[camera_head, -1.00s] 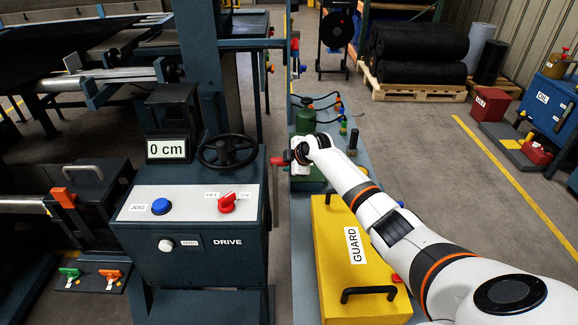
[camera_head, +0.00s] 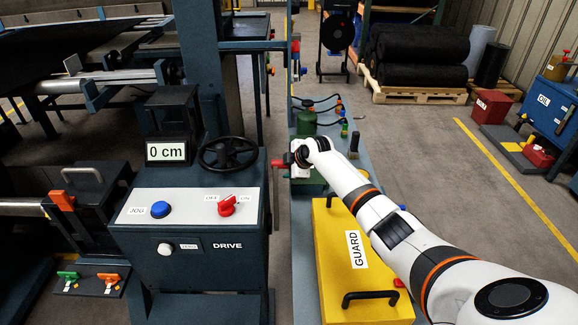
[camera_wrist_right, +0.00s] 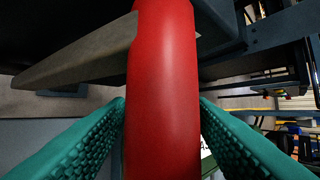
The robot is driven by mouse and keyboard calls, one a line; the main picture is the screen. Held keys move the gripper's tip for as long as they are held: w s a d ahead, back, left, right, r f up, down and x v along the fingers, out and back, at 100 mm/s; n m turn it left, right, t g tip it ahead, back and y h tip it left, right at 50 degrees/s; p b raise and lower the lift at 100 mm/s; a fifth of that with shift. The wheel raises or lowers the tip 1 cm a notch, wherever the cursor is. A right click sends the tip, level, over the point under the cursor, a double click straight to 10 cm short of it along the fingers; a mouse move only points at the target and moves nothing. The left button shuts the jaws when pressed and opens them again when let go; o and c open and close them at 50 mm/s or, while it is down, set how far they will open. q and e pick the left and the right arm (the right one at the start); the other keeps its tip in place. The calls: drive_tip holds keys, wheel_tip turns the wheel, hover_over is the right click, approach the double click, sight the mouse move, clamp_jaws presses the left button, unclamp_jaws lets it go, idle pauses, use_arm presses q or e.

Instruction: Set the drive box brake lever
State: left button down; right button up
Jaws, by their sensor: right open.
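The drive box (camera_head: 185,262) stands left of centre in the head view. Its brake lever has a red grip (camera_head: 280,163) on the box's right side, and the grip fills the middle of the right wrist view (camera_wrist_right: 162,70). A flat grey-brown arm (camera_wrist_right: 75,62) meets the grip there. My right gripper (camera_head: 292,161) is at the red grip. Its green fingers stand open on either side of the grip, with the grip between them. A narrow gap shows on the right; on the left I cannot tell whether they touch. My left gripper is not in view.
The box top carries a black handwheel (camera_head: 228,153), a blue JOG button (camera_head: 160,209) and a red OFF/ON switch (camera_head: 227,206). A "0 cm" display (camera_head: 167,151) stands behind. A yellow guard (camera_head: 343,275) lies under my right arm.

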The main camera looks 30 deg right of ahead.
drive_tip(key=shift+r, duration=0.1)
drive_tip(key=v, duration=1.1)
drive_tip(key=shift+s+r, duration=0.25)
drive_tip(key=shift+s, duration=0.1)
